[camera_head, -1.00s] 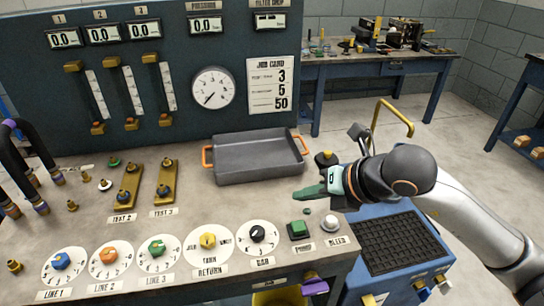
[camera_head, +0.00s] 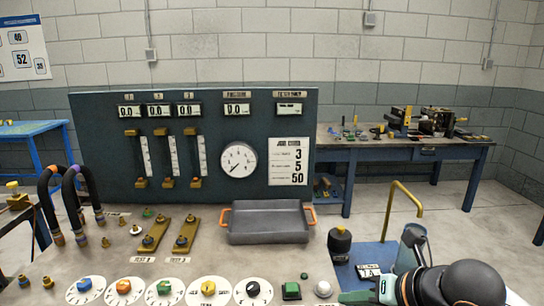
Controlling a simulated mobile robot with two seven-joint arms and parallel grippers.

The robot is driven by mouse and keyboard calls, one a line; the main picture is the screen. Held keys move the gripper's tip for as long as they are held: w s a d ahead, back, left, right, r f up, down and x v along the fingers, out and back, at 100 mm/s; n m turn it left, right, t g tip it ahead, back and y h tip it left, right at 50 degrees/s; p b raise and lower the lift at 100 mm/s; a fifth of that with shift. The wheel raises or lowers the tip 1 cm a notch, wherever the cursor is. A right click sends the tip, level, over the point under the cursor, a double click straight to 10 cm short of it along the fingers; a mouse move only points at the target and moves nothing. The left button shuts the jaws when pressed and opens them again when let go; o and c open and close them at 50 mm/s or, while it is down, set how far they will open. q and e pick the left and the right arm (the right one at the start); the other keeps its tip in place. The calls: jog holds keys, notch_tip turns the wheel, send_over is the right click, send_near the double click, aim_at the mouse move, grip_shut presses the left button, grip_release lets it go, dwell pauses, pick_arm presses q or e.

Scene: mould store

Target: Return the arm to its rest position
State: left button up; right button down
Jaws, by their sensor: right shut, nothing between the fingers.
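My right gripper (camera_head: 350,297) shows at the bottom edge of the head view, with green fingers pointing left. It is shut and empty. It is just right of the white bleed button (camera_head: 323,289), near the front right of the bench. My dark round wrist joint (camera_head: 470,283) is behind it at the lower right, and the rest of the arm is mostly cut off by the frame. My left gripper is not in view.
A grey tray with orange handles (camera_head: 268,238) sits on the bench in front of the gauge panel (camera_head: 240,205). Coloured knobs (camera_head: 208,287) line the front. A dark bottle (camera_head: 339,243) and a yellow bent handle (camera_head: 405,194) stand near my right arm. A blue workbench (camera_head: 400,150) is behind.

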jog(key=s+a+r+m+g+y+p, duration=0.1)
jog(key=s+a+r+m+y+p, duration=0.1)
jog(key=s+a+r+y, duration=0.3)
jog(key=s+a+r+m+g+y+p, duration=0.1)
jog(key=s+a+m+y+p, duration=0.15)
jog(key=a+y, duration=0.5)
jog(key=w+d+f+m+t+h+p, duration=0.1)
jog(key=w+d+f+m+t+h, duration=0.1)
jog(key=d+f+m+t+h, duration=0.5)
jog(key=w+d+f+m+t+h+p, duration=0.1)
jog(key=w+d+m+t+h+p, duration=0.3)
jog(key=m, duration=0.8)
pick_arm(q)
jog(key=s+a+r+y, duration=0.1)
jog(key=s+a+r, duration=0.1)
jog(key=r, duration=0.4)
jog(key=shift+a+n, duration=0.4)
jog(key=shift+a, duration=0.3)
pick_arm(e)
jog(key=s+d+f+m+g+h, duration=0.2)
jog(key=s+f+m+g, duration=0.1)
jog(key=s+f, duration=0.4)
jog(key=s+d+f+m+g+h, duration=0.2)
jog(key=s+f+m, duration=0.3)
jog(key=f, duration=0.9)
jog(key=s+g, duration=0.1)
jog(key=s, duration=0.2)
jog(key=shift+d+f+m+h, duration=0.2)
jog(key=shift+f+m+h, duration=0.05)
jog(key=shift+m+h, duration=0.1)
